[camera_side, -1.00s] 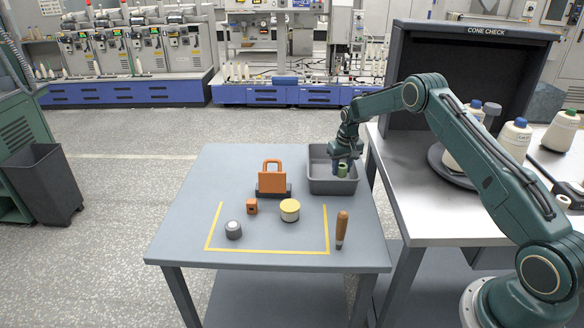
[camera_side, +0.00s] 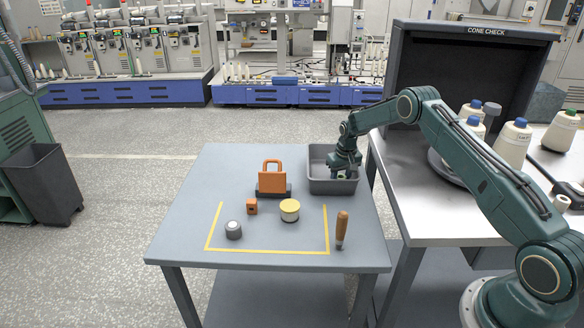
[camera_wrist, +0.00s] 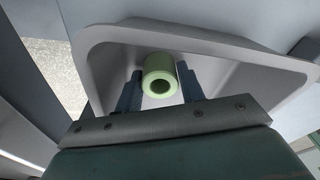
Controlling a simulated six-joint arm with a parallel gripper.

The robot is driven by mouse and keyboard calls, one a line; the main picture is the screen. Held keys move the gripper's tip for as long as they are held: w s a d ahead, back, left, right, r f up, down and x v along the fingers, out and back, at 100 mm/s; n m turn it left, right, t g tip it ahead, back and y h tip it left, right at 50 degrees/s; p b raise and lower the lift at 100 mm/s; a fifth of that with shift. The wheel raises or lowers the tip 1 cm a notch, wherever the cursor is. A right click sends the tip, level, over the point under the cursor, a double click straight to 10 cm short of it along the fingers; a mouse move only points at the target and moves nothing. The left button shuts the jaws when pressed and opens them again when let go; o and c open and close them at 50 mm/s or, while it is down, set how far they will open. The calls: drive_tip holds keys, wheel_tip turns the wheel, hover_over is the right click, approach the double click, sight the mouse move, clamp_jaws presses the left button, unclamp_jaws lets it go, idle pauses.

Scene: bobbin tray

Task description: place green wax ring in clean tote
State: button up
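The green wax ring (camera_wrist: 161,80) is a short pale green tube with a dark hole. In the wrist view it sits between the two fingers of my gripper (camera_wrist: 160,88), which are closed on its sides. Behind it is the inside of the grey tote (camera_wrist: 240,52). In the side view my gripper (camera_side: 343,176) reaches down inside the grey tote (camera_side: 333,187) at the back right of the table. The ring is hidden there, and I cannot tell whether it touches the tote floor.
An orange block with a handle (camera_side: 272,181) stands left of the tote. The table's left side is clear.

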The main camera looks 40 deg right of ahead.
drive_tip(key=shift+r, duration=0.15)
drive_tip(key=r, duration=0.4)
drive_tip(key=s+r, duration=0.1)
drive_tip(key=r, duration=0.7)
drive_tip(key=shift+s+a, duration=0.2)
drive_tip(key=shift+a, duration=0.1)
drive_tip(key=shift+r, duration=0.1)
idle(0.4)
drive_tip(key=s+a+r+n+t, duration=0.1)
drive_tip(key=s+a+r, duration=0.65)
drive_tip(key=r, duration=0.45)
drive_tip(key=s+a+r+n+t, duration=0.1)
drive_tip(key=s+a+r, duration=0.6)
drive_tip(key=r, duration=0.4)
drive_tip(key=s+a, duration=0.3)
drive_tip(key=s, duration=0.5)
drive_tip(key=s+a+n+t, duration=0.1)
drive_tip(key=s+a, duration=0.3)
drive_tip(key=s, duration=0.4)
drive_tip(key=s+a+n+t, duration=0.1)
drive_tip(key=s+a, duration=0.2)
drive_tip(key=s, duration=0.5)
drive_tip(key=shift+s+a+r+y, duration=0.3)
drive_tip(key=shift+s+a+r, duration=0.05)
drive_tip(key=shift+r, duration=0.05)
